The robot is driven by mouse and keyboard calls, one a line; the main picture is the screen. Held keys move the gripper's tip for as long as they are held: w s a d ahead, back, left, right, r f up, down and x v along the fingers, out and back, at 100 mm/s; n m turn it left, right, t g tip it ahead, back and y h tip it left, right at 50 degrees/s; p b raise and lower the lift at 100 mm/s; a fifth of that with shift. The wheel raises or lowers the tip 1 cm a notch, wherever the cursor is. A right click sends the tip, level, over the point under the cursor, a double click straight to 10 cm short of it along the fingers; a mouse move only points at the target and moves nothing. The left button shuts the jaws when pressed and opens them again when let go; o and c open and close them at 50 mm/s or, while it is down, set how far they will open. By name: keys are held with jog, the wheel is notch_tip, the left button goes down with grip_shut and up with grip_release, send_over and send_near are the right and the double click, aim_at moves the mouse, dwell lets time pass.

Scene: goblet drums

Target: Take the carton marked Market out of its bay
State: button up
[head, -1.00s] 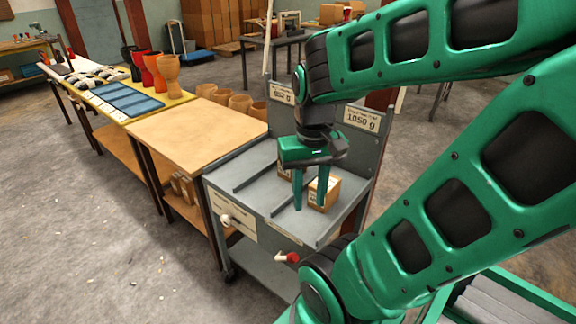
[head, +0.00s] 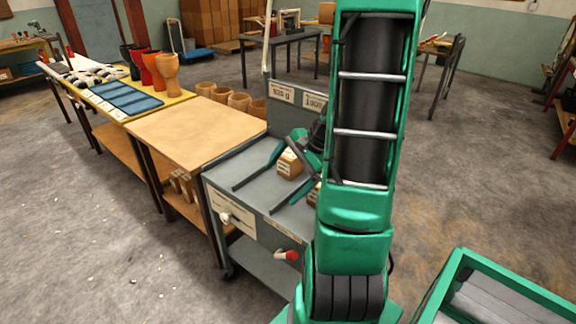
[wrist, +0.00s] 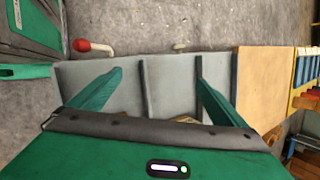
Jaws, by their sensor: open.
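Two small tan cartons sit in bays on the grey cart top (head: 235,163). The rear-left carton (head: 289,164) shows clearly in the head view. The front-right carton (head: 314,193) is mostly hidden behind my arm. I cannot read Market on either one. My gripper (head: 280,184) is open, its green fingers spread and pointing toward the cart's front, with the rear-left carton seen between them. In the wrist view my gripper (wrist: 159,75) has nothing between its fingertips. A sliver of a carton (wrist: 186,119) shows just above the gripper body there.
Low dark dividers (wrist: 145,85) split the cart top into bays. A back panel with weight labels (head: 283,94) stands behind. A red-tipped handle (head: 287,255) sticks out in front. A wooden table (head: 195,128) adjoins on the left.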

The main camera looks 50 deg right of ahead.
aim_at(292, 153)
jog(key=w+d+m+t, duration=0.1)
jog(key=d+m, duration=0.1)
jog(key=w+d+f+m+t, duration=0.1)
jog(key=d+m, duration=0.2)
jog(key=w+d+f+m+t, duration=0.1)
jog(key=d+m+t, duration=0.1)
jog(key=shift+d+m, duration=0.15)
jog(key=shift+m, duration=0.15)
jog(key=d+m+t+h, duration=0.2)
jog(key=d+m+t, duration=0.2)
jog(key=d+m, duration=0.45)
jog(key=shift+h, duration=0.3)
jog(key=w, duration=0.1)
jog(key=w+f, duration=0.1)
jog(key=w+d+f, duration=0.1)
jog(key=w, duration=0.1)
jog(key=shift+w+r+x, duration=0.1)
jog(key=shift+r+x, duration=0.05)
jog(key=shift+x, duration=0.75)
jog(key=shift+w+r+x, duration=0.1)
jog(key=shift+r+x, duration=0.1)
jog(key=shift+x, duration=0.7)
jog(key=shift+w+r+x, duration=0.1)
jog(key=shift+r+x, duration=0.05)
jog(key=shift+x, duration=0.75)
jog(key=shift+d, duration=0.15)
jog(key=c, duration=1.3)
jog(key=shift+c, duration=1.3)
jog(key=shift+r, duration=0.15)
